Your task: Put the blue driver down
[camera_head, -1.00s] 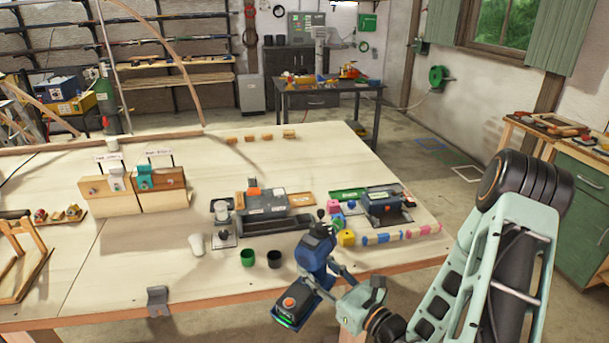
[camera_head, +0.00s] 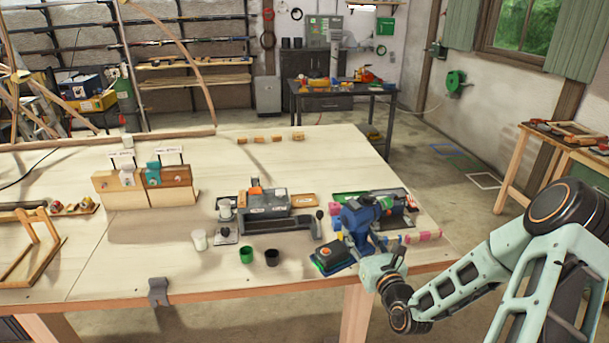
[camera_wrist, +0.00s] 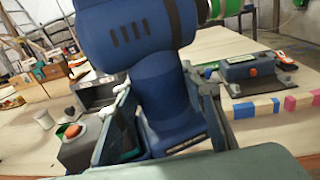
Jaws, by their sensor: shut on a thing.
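The blue driver (camera_head: 361,219) is in my gripper (camera_head: 370,246), over the front right part of the workbench (camera_head: 180,262). In the wrist view the driver (camera_wrist: 160,90) fills the middle, with its handle between the gripper's fingers (camera_wrist: 165,125). I cannot tell whether that base touches the bench top.

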